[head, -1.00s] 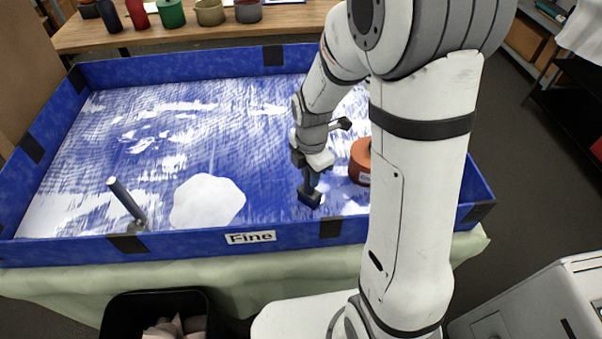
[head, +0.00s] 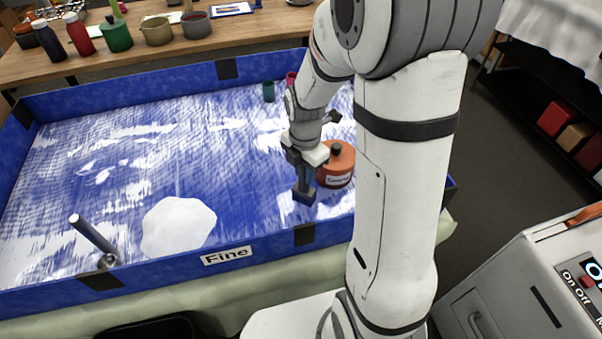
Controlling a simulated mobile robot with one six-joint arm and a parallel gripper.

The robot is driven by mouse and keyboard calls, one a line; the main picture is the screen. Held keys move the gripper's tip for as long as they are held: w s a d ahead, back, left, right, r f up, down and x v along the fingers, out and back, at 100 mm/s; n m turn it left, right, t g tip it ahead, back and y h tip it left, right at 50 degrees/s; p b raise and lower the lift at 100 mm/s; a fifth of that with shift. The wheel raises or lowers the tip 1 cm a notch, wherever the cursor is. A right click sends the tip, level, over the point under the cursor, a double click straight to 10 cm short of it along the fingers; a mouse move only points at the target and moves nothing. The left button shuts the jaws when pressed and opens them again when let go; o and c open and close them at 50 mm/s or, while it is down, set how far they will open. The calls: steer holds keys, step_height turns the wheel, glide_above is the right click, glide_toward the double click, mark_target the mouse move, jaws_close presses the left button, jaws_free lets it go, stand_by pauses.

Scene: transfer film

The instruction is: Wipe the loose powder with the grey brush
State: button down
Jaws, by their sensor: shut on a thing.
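White powder covers much of the floor of a blue tray (head: 228,259) labelled "Fine", streaked with bare blue patches. A thicker, rounded white patch (head: 178,227) lies near the front wall. My gripper (head: 304,167) is shut on the dark grey brush (head: 303,193), which points down at the tray's right front, right of the white patch. Whether the brush touches the floor is hard to tell. The fingertips are partly hidden by my wrist, and my arm hides the tray's right part.
A metal rod (head: 92,235) on a round base leans at the tray's front left. A green cup (head: 268,91) and a red cup (head: 291,78) are at the back. Several containers stand on a wooden table (head: 185,52) behind.

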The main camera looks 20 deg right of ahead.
steer(key=shift+r+p, duration=1.7)
steer(key=shift+r, duration=0.95)
